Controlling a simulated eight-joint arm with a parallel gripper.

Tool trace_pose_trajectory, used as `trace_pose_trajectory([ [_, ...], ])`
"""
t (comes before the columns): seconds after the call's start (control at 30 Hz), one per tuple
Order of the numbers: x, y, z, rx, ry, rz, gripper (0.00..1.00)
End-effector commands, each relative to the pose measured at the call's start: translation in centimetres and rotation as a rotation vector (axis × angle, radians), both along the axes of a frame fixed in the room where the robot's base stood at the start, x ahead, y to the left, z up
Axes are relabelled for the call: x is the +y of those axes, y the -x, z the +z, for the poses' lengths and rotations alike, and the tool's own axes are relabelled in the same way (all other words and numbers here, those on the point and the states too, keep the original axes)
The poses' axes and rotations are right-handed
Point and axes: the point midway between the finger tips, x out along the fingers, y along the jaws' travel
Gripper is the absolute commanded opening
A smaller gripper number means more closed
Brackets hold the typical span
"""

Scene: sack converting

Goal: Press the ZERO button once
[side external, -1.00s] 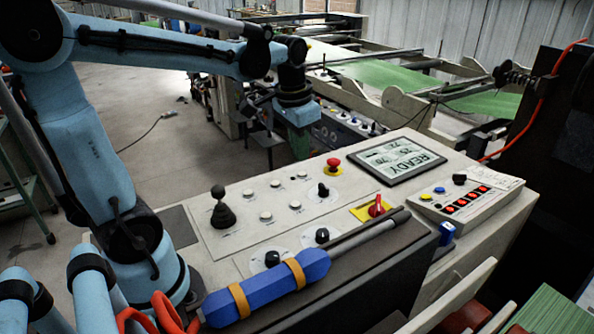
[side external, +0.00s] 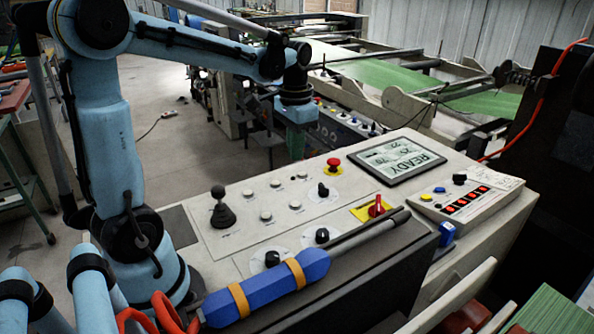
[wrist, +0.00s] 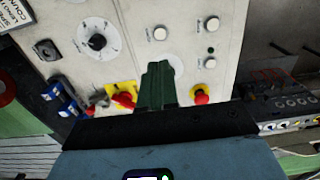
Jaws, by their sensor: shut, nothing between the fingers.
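Several round white buttons (side external: 265,216) sit on the sloped cream console panel, and their labels are too small to read, so I cannot tell which is ZERO. My gripper (side external: 295,145) hangs at the far side of the console, above and apart from the panel as far as I can tell. Its green fingers (wrist: 157,85) are together and empty in the wrist view.
A red mushroom button (side external: 333,164), a yellow-plated red switch (side external: 375,207), a black joystick (side external: 221,208) and black knobs (side external: 272,259) stand up from the console. A READY display (side external: 402,158) lies at the back. A blue-handled tool (side external: 265,288) lies along the front.

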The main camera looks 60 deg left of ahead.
Motion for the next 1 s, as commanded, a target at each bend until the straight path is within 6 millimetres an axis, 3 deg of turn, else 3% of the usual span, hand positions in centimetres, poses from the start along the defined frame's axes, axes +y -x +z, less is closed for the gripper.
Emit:
trace_pose_trajectory([
  [0.6, 0.0, 0.0, -9.4, 0.0, 0.0, 0.0, 0.0],
  [0.8, 0.0, 0.0, -11.6, 0.0, 0.0, 0.0, 0.0],
  [1.0, 0.0, 0.0, -12.5, 0.0, 0.0, 0.0, 0.0],
])
